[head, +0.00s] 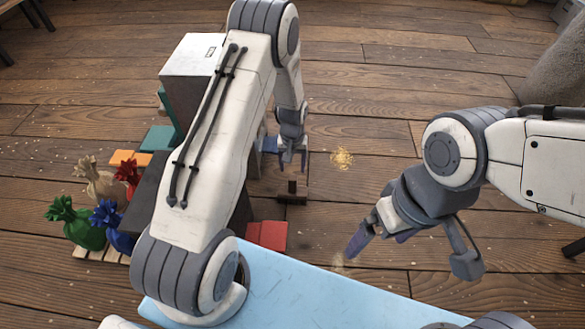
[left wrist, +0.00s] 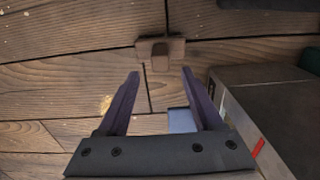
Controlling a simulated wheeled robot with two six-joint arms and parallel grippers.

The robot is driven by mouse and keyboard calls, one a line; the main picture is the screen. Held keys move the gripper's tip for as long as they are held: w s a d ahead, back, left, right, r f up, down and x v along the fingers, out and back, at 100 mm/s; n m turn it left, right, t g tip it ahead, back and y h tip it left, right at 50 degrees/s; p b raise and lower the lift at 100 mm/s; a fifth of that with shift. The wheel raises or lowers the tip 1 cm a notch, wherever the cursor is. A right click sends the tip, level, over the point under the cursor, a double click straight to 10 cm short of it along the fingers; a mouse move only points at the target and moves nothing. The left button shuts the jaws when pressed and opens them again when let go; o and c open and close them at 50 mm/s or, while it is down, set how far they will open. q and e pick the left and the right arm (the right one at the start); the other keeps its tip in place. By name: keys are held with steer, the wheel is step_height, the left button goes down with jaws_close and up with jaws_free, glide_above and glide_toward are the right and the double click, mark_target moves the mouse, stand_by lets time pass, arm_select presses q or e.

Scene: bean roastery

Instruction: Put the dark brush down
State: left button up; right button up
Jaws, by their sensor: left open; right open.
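The dark brush (head: 292,193), a brown block with a short upright handle, rests on the plank floor in the head view. It also shows in the left wrist view (left wrist: 160,48), just beyond the fingertips. My left gripper (head: 293,166) is open and empty.
A pile of yellow flakes (head: 342,158) lies on the floor right of the brush. Floor beyond the flakes is mostly clear.

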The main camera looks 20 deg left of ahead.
arm_select(q)
steer(key=s+d+r+m+p, duration=0.1)
steer(key=s+d+r+m, duration=0.1)
steer(key=s+d+r, duration=0.45)
steer(key=s+d+r+m, duration=0.1)
steer(key=d+r, duration=0.2)
steer(key=r, duration=0.6)
steer(key=s+d+r+m+p, duration=0.1)
steer(key=s+d+r+m, duration=0.2)
steer(key=r, duration=0.4)
steer(key=s+d+r+m, duration=0.1)
steer(key=s+r, duration=0.3)
steer(key=s, duration=0.5)
steer(key=s+d+r+m+h, duration=0.1)
steer(key=s+d+r+m, duration=0.1)
steer(key=s, duration=0.7)
step_height(320, 180, up, 2)
steer(key=shift+s+m, duration=0.25)
steer(key=shift+m, duration=0.55)
arm_select(e)
step_height(320, 180, up, 2)
steer(key=shift+r, duration=0.25)
